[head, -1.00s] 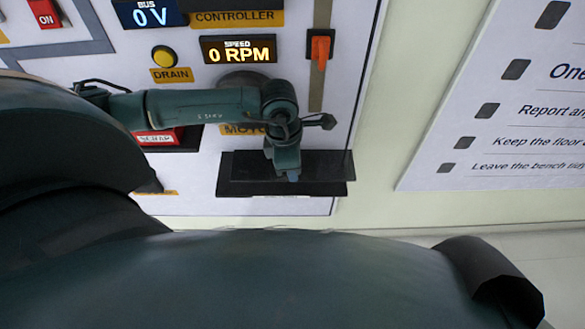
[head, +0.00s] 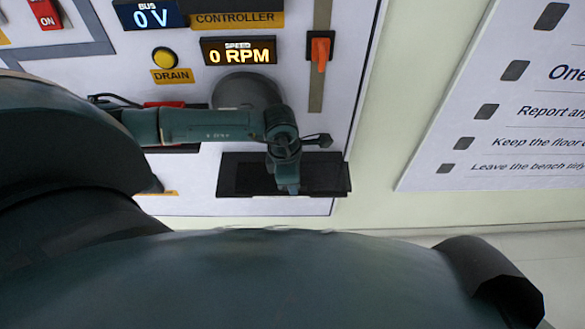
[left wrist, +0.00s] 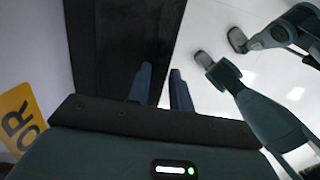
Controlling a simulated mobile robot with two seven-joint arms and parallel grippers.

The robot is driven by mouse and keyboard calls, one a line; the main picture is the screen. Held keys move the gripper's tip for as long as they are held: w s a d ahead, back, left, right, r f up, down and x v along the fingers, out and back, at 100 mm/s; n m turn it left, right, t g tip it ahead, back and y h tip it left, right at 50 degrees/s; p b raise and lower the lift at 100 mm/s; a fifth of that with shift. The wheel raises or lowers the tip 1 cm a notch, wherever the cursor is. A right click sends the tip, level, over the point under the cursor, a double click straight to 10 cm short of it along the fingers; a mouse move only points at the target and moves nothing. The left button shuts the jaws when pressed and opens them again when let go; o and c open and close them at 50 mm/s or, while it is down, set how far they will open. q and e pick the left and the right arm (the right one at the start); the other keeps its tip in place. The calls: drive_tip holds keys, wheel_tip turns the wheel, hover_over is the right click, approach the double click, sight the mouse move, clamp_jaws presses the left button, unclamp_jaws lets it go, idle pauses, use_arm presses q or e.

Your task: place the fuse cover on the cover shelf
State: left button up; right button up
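The cover shelf (head: 226,183) is a dark, shallow ledge low on the white panel in the head view. A darker flat plate (head: 255,178), apparently the fuse cover, lies within its outline. In the left wrist view it seems to be the dark inner strip (left wrist: 117,45), with the shelf's border (left wrist: 80,45) beside it. My left gripper (head: 289,188) points down over the shelf's front part. In the left wrist view its fingers (left wrist: 160,88) are apart, and I see nothing clearly gripped between them. Whether they touch the plate is hidden. My right gripper cannot be made out.
Above the shelf are a round grey motor disc (head: 246,92), a 0 RPM display (head: 238,51), a yellow DRAIN button (head: 165,57) and an orange lever (head: 320,55). A notice board (head: 490,120) hangs at right. Pale floor lies below.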

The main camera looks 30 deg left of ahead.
use_arm(q)
drive_tip(key=shift+o, duration=1.2)
drive_tip(key=shift+r, duration=0.15)
